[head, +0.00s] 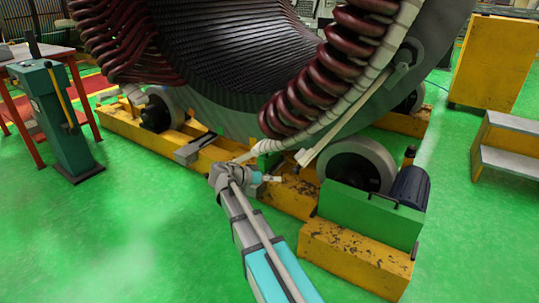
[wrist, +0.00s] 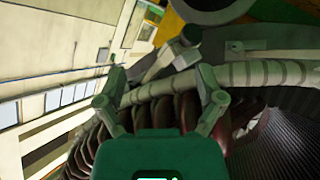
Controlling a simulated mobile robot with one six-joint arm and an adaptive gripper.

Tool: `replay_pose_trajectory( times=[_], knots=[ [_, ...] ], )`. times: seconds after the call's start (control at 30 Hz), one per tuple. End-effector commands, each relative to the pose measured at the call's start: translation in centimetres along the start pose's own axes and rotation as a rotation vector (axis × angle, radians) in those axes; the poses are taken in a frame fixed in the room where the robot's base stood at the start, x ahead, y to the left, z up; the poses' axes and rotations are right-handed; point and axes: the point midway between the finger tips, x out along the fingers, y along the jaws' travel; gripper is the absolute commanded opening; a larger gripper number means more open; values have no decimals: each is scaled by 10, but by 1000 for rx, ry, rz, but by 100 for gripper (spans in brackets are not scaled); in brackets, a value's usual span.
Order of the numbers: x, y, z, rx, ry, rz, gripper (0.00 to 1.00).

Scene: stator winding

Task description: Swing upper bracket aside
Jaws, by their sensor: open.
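The stator's coil ends are dark red loops (head: 352,50), with a pale wrapped ring (head: 345,110) running along them. A cream bar (head: 345,128) lies along the grey stator face, with a small fitting (head: 404,58) near its upper end. I cannot tell for certain which piece is the upper bracket. In the wrist view a pale bracket-like arm (wrist: 163,62) with a dark end piece (wrist: 191,35) stands beyond the wrapped ring (wrist: 262,74). My gripper (wrist: 162,80) is open, its fingers apart in front of the ring. In the head view it (head: 270,178) is low, near the ring's bottom.
A yellow base (head: 180,150) with rollers (head: 355,165) carries the stator. A green motor block (head: 368,213) stands right of my arm. A green post (head: 58,118) and red-legged table are at left. Grey-topped steps (head: 510,150) and a yellow cabinet (head: 495,62) are at right. The front green floor is clear.

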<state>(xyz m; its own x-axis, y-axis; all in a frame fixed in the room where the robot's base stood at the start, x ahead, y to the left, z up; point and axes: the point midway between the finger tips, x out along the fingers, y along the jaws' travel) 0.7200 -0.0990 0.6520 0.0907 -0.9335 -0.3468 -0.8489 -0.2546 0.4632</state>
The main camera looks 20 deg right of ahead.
Motion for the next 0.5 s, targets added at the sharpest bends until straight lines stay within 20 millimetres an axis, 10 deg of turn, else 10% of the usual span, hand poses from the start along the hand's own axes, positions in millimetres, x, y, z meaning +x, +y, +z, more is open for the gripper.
replay_pose_trajectory(
  times=[0.5],
  knots=[
    [-10,31,-9,-115,-122,-66,87]
  ],
)
